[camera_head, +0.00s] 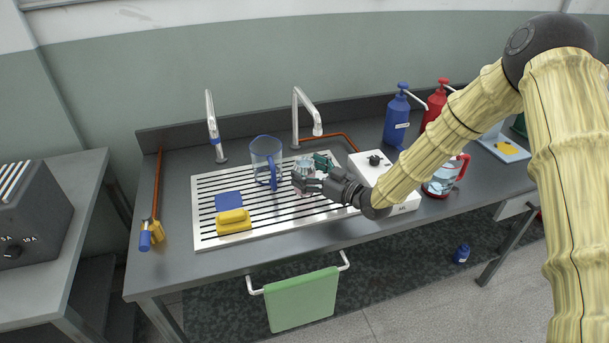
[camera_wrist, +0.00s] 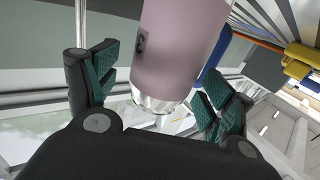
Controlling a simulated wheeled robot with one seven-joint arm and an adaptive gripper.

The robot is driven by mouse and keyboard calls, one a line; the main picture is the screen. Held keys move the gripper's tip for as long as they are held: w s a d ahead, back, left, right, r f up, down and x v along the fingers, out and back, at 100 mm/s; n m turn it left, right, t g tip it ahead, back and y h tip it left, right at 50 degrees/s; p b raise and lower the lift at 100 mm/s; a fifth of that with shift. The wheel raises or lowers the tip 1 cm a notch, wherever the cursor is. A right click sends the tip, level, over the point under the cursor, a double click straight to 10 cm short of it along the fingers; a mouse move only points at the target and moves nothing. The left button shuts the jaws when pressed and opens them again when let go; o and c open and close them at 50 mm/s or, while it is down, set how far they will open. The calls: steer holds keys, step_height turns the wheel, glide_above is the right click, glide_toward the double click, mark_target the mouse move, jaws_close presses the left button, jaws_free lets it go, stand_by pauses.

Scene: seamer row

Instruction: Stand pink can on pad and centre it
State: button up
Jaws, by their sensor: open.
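My gripper (camera_head: 310,178) is over the right part of the white slatted drainer. In the wrist view my gripper (camera_wrist: 160,82) is open, with the pink can (camera_wrist: 178,45) between its two green-padded fingers. The can shows a pale pink wall, a small dark mark and a shiny metal end towards the palm; its other end is out of frame. I cannot tell whether a finger touches it. In the head view the can is mostly hidden by the gripper. A flat blue square (camera_head: 229,201), possibly the pad, lies bare on the drainer to the left of my gripper.
A yellow block (camera_head: 234,221) lies just in front of the blue square. A clear jug with a blue handle (camera_head: 266,160) stands left of my gripper. A white box with a black knob (camera_head: 375,160) is close to the right. Two taps (camera_head: 306,110) rise behind.

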steer(key=shift+w+a, duration=0.3)
steer(key=shift+a, duration=0.15)
steer(key=c, duration=1.5)
steer(key=shift+r, duration=0.1)
